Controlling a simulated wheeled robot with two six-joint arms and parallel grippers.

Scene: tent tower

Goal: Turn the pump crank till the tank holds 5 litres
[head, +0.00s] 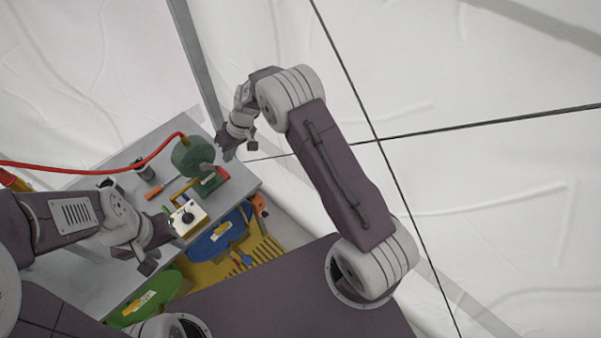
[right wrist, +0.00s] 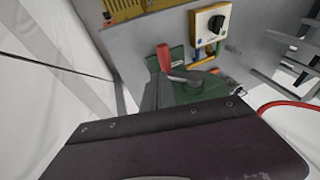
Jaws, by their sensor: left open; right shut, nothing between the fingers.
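The green pump (head: 193,153) stands at the far end of the grey bench, with a red hose running from it to the left. In the right wrist view the pump (right wrist: 182,95) shows its crank with a grey arm (right wrist: 186,77) and a red grip (right wrist: 163,57). My right gripper (head: 230,150) is shut and empty, just right of the pump and apart from the crank grip as far as I can see. My left gripper (head: 152,248) is open and empty, near the bench's front edge beside the white box. I cannot make out a tank or a litre reading.
A white box with a black knob (head: 187,218) sits at the bench edge; it also shows in the right wrist view (right wrist: 210,22). The bench (head: 85,262) holds small items. White tent walls close in right.

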